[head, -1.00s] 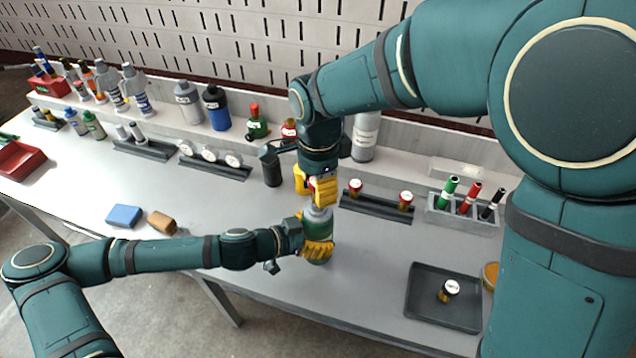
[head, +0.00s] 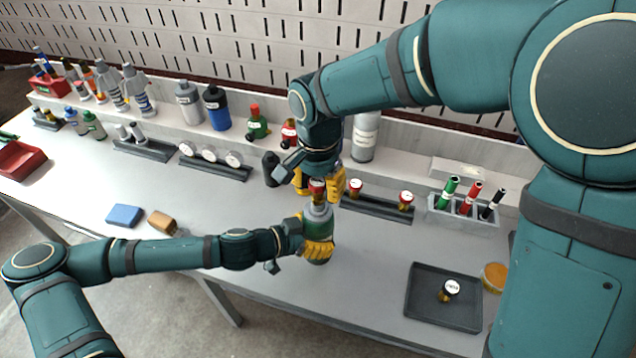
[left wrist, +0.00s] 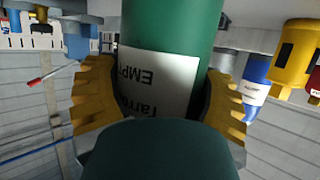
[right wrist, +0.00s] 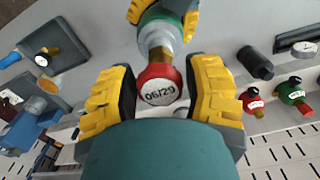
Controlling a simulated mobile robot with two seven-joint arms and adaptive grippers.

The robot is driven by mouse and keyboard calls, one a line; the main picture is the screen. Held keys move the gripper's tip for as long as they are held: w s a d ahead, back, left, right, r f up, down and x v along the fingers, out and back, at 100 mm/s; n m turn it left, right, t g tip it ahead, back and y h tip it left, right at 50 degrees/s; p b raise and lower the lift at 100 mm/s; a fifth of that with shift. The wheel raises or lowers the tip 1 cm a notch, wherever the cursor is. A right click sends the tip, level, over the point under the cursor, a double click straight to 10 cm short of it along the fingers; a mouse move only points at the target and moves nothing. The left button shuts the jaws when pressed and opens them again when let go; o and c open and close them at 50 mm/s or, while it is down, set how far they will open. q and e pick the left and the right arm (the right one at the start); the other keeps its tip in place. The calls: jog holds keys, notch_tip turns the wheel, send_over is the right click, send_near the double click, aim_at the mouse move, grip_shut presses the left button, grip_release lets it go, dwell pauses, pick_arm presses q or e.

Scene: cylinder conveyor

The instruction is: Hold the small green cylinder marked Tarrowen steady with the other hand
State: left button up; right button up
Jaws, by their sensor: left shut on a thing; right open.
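The small green cylinder (head: 318,228) stands upright near the middle of the table, with a grey shoulder and a red-capped brass valve (head: 317,188) on top. Its white label shows upside down and partly cut off in the left wrist view (left wrist: 160,78). My left gripper (head: 317,249) is shut around the cylinder's body from the left. My right gripper (head: 322,184) is above it, open, with its fingers either side of the red cap. In the right wrist view the cap (right wrist: 158,86) reads 06/20 and sits between the spread yellow fingers, with gaps on both sides.
A dark rack (head: 376,208) with red-capped valves stands just right of the right gripper. A dark grey cylinder (head: 271,168) stands left of the right gripper.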

jog(key=n, duration=0.4)
jog(key=shift+n, duration=0.3)
jog(key=shift+n, duration=0.4)
jog(key=n, duration=0.5)
jog(key=shift+n, duration=0.7)
jog(key=n, duration=0.4)
jog(key=shift+n, duration=0.3)
